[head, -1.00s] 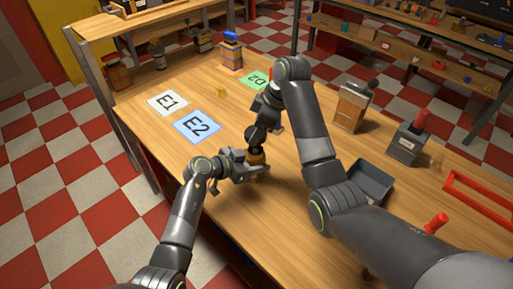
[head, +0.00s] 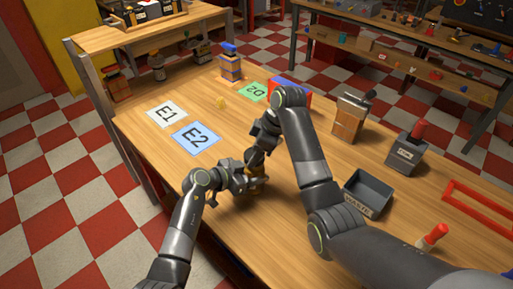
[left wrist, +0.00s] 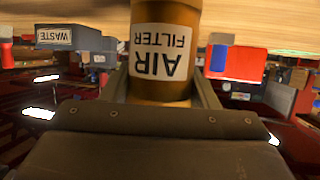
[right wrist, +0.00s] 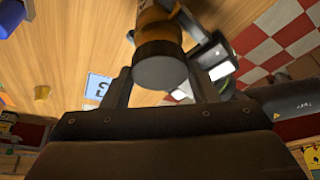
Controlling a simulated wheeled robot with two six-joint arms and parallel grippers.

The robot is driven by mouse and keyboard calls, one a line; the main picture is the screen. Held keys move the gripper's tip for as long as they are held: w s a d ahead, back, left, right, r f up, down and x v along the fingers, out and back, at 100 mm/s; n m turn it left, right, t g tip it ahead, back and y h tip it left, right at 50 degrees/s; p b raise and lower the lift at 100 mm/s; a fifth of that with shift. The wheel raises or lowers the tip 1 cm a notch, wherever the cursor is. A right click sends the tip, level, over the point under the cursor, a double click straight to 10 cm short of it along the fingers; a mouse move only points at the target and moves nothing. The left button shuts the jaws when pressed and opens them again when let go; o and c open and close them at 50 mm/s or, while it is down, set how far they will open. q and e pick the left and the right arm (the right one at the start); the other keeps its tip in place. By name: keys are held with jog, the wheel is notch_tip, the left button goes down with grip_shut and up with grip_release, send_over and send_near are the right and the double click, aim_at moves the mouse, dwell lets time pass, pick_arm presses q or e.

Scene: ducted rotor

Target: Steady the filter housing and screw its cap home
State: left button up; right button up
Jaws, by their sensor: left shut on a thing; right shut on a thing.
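The filter housing (head: 258,187) is an amber cylinder standing on the bench, mostly hidden by my grippers in the head view. In the left wrist view the housing (left wrist: 163,50) shows an "AIR FILTER" label between my left fingers. My left gripper (head: 247,180) is shut around its side. The cap (right wrist: 160,66) is a dark grey disc in the right wrist view, in line with the end of the amber housing. My right gripper (right wrist: 162,88) is shut on the cap, above the left one. How far the cap is threaded cannot be told.
A grey waste tray (head: 368,192) is right of the arms. A grey box with a red handle (head: 408,153) and a wood-and-metal block (head: 350,117) stand beyond it. White E1 (head: 166,113), blue E2 (head: 196,138) and green D2 (head: 254,92) mats lie left and behind. Bench is clear around E2.

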jog(key=shift+f, duration=0.35)
jog(key=shift+f, duration=0.6)
dwell(0.3)
pick_arm(q)
grip_shut()
pick_arm(e)
jog(key=o, duration=1)
jog(key=shift+c, duration=0.2)
jog(key=shift+r, duration=2.3)
